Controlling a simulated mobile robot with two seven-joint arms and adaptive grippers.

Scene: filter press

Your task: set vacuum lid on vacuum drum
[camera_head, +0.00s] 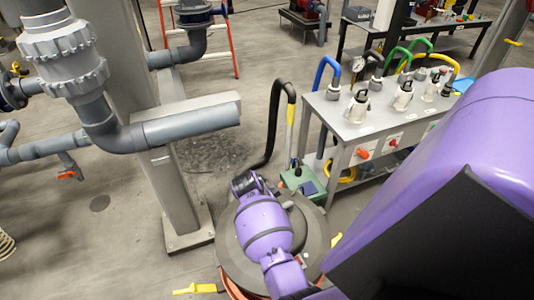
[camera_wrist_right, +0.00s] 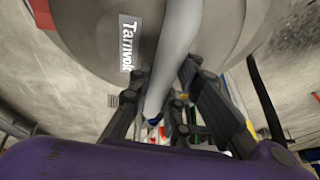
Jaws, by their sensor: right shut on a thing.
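The grey round vacuum lid (camera_head: 318,236) is under my right wrist in the head view. In the right wrist view the lid (camera_wrist_right: 90,35) fills the top, with a "Tarnvok" label and a pale bar-shaped handle (camera_wrist_right: 178,50). My right gripper (camera_wrist_right: 166,98) is shut on this handle, a finger on each side. In the head view my purple arm hides the fingers. The orange-red vacuum drum (camera_head: 233,289) shows only as a strip below the lid. I cannot tell whether the lid touches it. My left gripper is in neither view.
Yellow latches (camera_head: 195,288) stick out beside the drum. A black hose (camera_head: 272,125) rises behind the lid near a green box (camera_head: 301,181). A grey bench (camera_head: 352,128) with fittings stands right, a steel column (camera_head: 170,195) left. Open floor (camera_head: 90,245) lies left.

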